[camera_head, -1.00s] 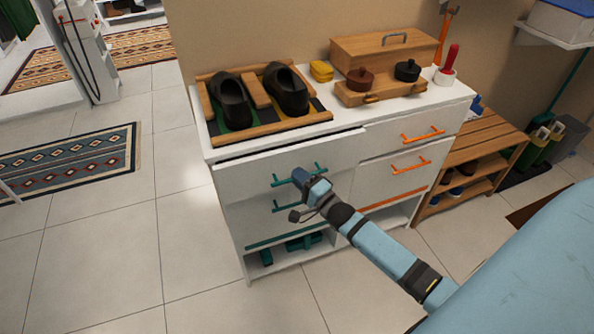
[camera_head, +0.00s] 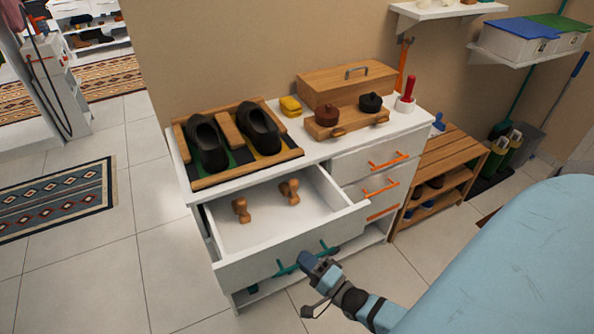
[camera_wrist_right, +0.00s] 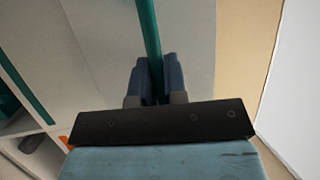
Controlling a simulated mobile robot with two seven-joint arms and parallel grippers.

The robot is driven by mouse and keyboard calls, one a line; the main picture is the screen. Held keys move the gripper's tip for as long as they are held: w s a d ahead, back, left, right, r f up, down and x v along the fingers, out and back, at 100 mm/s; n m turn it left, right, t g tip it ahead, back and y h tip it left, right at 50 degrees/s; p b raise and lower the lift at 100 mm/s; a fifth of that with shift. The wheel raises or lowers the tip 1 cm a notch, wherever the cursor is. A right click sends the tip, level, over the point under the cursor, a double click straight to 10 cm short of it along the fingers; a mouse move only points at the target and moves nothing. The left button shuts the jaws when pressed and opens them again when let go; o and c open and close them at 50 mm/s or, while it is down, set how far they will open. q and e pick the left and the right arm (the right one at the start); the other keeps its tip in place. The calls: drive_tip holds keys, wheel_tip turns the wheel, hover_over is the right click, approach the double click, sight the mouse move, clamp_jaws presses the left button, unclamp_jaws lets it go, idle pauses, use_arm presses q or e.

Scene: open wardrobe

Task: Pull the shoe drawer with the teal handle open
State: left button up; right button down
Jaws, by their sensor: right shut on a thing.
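The shoe drawer (camera_head: 232,268) is a white drawer at the upper left of the white cabinet, pulled well out in the head view. Its teal handle (camera_head: 285,268) is on the front panel; the handle also shows as a teal bar in the right wrist view (camera_wrist_right: 149,35). My right gripper (camera_head: 309,264) is at the handle, its fingers shut around the bar, as the right wrist view shows too (camera_wrist_right: 153,80). Two wooden knob-shaped pieces (camera_head: 241,210) (camera_head: 289,191) lie inside the drawer. My left gripper is not in view.
The cabinet top (camera_head: 305,150) carries a wooden tray (camera_head: 240,178) with black shoes, a yellow sponge, a wooden box (camera_head: 345,88) and jars. Drawers with orange handles (camera_head: 388,161) are shut at the right. A slatted wooden rack (camera_head: 445,165) stands right of the cabinet.

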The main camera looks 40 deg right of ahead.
drive_tip(key=s, duration=0.2)
drive_tip(key=s+a+p, duration=0.1)
drive_tip(key=s, duration=0.1)
idle(0.4)
drive_tip(key=c, duration=1.2)
unclamp_jaws()
drive_tip(key=shift+o, duration=0.2)
drive_tip(key=v, duration=0.7)
drive_tip(key=shift+s+b, duration=0.3)
drive_tip(key=shift+b, duration=0.05)
